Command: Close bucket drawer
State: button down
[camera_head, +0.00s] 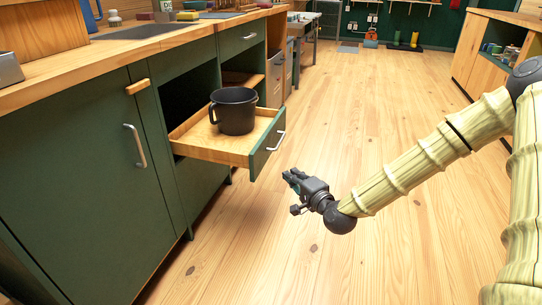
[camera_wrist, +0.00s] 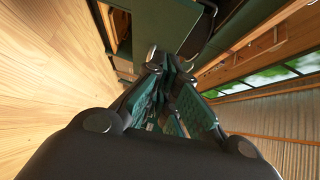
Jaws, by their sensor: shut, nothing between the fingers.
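The drawer (camera_head: 213,142) is pulled out of the dark green cabinet, with a black bucket (camera_head: 234,110) standing upright inside it. Its green front panel (camera_head: 267,147) carries a metal handle (camera_head: 275,141). My gripper (camera_head: 288,177) is shut and empty. In the head view it appears just to the right of and below the drawer front, with a visible gap between them in the picture. In the wrist view my shut gripper (camera_wrist: 172,65) points toward a green panel, and its fingers hide part of what lies beyond.
The counter with a sink (camera_head: 140,31) runs above the cabinet. A closed green door (camera_head: 85,185) with a metal handle is left of the drawer. Wooden floor (camera_head: 370,110) is clear in the middle. A wooden shelf unit (camera_head: 490,55) stands at the right back.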

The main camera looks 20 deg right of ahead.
notch_tip(320, 180, up, 2)
jog(key=w+d+m, duration=0.1)
jog(key=d, duration=0.1)
jog(key=t+b, duration=0.1)
jog(key=b, duration=0.5)
send_near(264, 141)
jog(key=d+x, duration=0.1)
jog(key=x, duration=0.2)
jog(key=shift+w+a+r+b, duration=0.2)
jog(key=shift+w+a+b, duration=0.25)
jog(key=shift+a, duration=0.4)
